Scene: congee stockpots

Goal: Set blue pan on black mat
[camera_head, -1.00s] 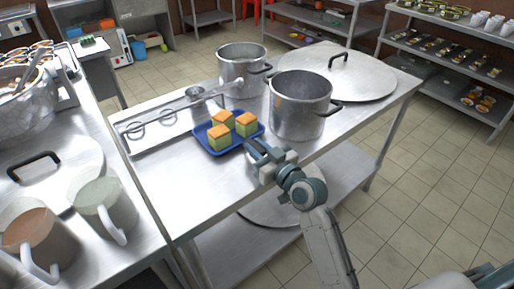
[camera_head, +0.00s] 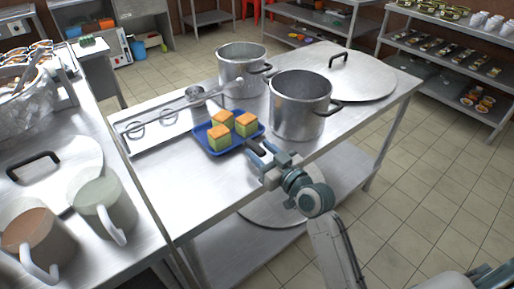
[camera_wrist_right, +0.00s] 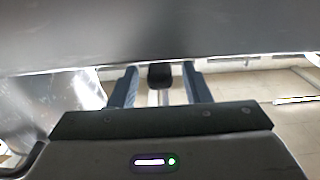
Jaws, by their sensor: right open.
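The blue pan (camera_head: 236,149), a shallow square tray holding three orange-and-green food cubes, lies flat on the steel table beside the stockpots. A short black handle (camera_head: 255,148) extends from its near right side. My right gripper (camera_head: 262,154) is open at this handle. In the right wrist view a dark block that looks like the handle (camera_wrist_right: 160,76) shows between the two apart fingers of my right gripper (camera_wrist_right: 160,88). Contact with the fingers cannot be seen. I see no black mat in these views. My left gripper is out of view.
A large stockpot (camera_head: 298,112) stands just right of the pan, with another pot (camera_head: 241,75) behind. A ladle (camera_head: 175,104) and steel tray (camera_head: 135,148) lie to the left. A big lid (camera_head: 365,75) covers the back right. The table's front left (camera_head: 185,190) is clear.

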